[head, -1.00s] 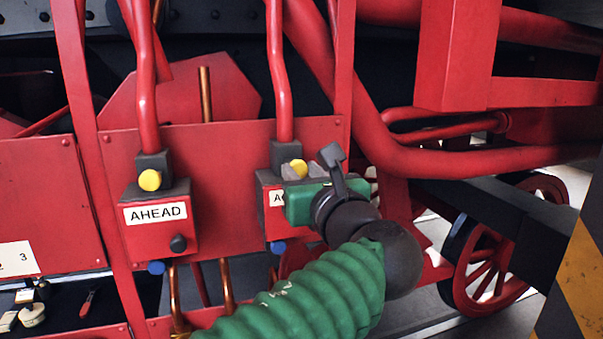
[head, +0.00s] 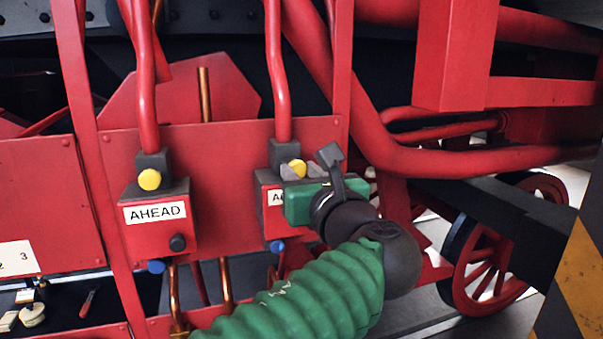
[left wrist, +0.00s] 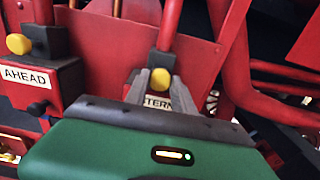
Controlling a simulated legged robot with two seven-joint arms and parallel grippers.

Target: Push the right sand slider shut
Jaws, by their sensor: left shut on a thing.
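The right sand slider appears as a dark block with a yellow knob (head: 298,168) on top of the right red box, below a red pipe. The knob also shows in the left wrist view (left wrist: 161,61). The box's label, partly covered, reads "STERN" in the wrist view. My left gripper (head: 304,171) reaches in from below, its grey fingers close together at the yellow knob. The exact contact is hard to see. My right gripper is not in view.
A matching "AHEAD" box (head: 158,218) with its own yellow knob (head: 149,180) stands to the left. Red pipes rise above both boxes. A red frame post (head: 343,65) and thick curved red pipes (head: 430,160) lie right of the gripper.

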